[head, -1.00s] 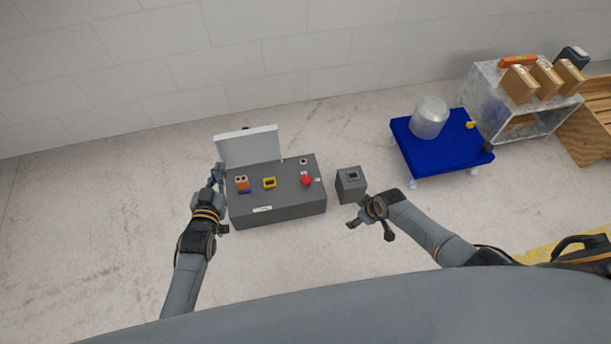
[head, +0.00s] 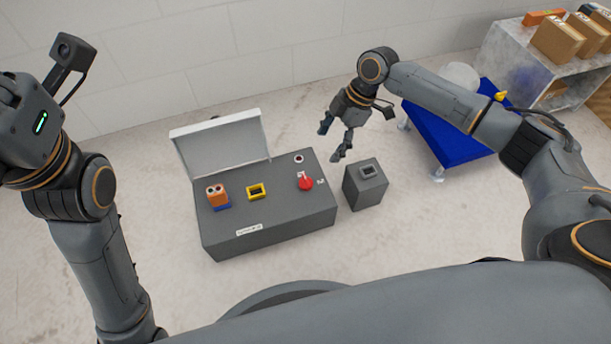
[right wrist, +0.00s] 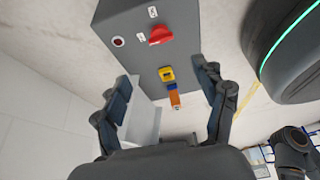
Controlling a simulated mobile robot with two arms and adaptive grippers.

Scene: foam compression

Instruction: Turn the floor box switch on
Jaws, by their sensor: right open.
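A large dark grey floor box (head: 285,222) stands with its pale lid (head: 222,145) open at the back. A red rotary switch (head: 305,183) is on its top right, between two small white labels; it also shows in the right wrist view (right wrist: 160,36). A small grey box (head: 365,192) with a dark square fitting stands to its right. My right gripper (head: 333,142) is open and empty, above and behind the gap between the boxes, apart from the switch. My left arm is raised at the left; its fingers are outside the picture.
A yellow square frame (head: 257,191) and an orange-and-blue block (head: 217,196) are on the large box's top. A blue cart (head: 438,135) stands behind my right arm, and a metal shelf with cardboard boxes (head: 558,40) at back right. Floor in front of the boxes is clear.

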